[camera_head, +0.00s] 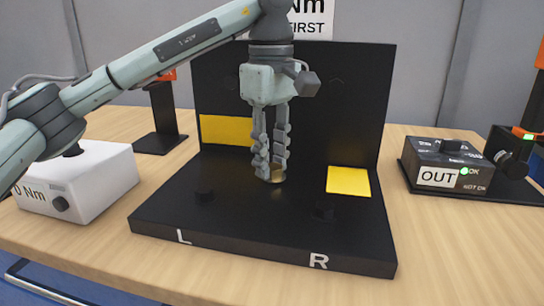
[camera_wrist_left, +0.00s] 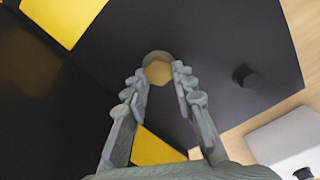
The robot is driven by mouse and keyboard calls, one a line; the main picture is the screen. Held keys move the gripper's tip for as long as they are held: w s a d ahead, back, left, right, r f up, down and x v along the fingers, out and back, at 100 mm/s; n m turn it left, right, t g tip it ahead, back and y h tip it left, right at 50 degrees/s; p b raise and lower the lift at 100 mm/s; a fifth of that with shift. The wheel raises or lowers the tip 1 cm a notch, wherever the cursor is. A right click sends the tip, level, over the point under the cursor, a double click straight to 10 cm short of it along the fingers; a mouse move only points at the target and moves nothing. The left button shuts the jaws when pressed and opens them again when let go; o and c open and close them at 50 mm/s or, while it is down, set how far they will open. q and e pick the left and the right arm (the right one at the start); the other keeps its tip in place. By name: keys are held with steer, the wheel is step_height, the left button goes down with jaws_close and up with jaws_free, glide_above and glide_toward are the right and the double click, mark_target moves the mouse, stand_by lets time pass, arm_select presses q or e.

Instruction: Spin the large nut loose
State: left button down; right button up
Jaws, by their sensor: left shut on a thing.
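The large nut (camera_head: 277,175) is a brass-coloured piece low on the black fixture (camera_head: 262,238), near its middle. My left gripper (camera_head: 268,172) comes down on it from above, its fingers pointing down and shut on the nut. In the left wrist view the nut (camera_wrist_left: 158,68) shows as a hexagonal brass face between the fingertips (camera_wrist_left: 158,75). The fingers hide part of its sides. My right gripper is in neither view.
A white box (camera_head: 85,180) stands left, a black OUT box (camera_head: 447,165) right. A black back panel (camera_head: 335,110) rises behind.

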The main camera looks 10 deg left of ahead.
arm_select(q)
steer(key=n, duration=0.5)
steer(key=shift+s+n, duration=0.15)
steer(key=shift+n, duration=0.15)
steer(key=n, duration=0.5)
steer(key=shift+s+n+b, duration=0.15)
steer(key=shift+n+b, duration=0.15)
steer(key=shift+n, duration=0.1)
steer(key=shift+f, duration=0.1)
steer(key=c, duration=1.2)
jaws_free()
steer(key=shift+r, duration=6.05)
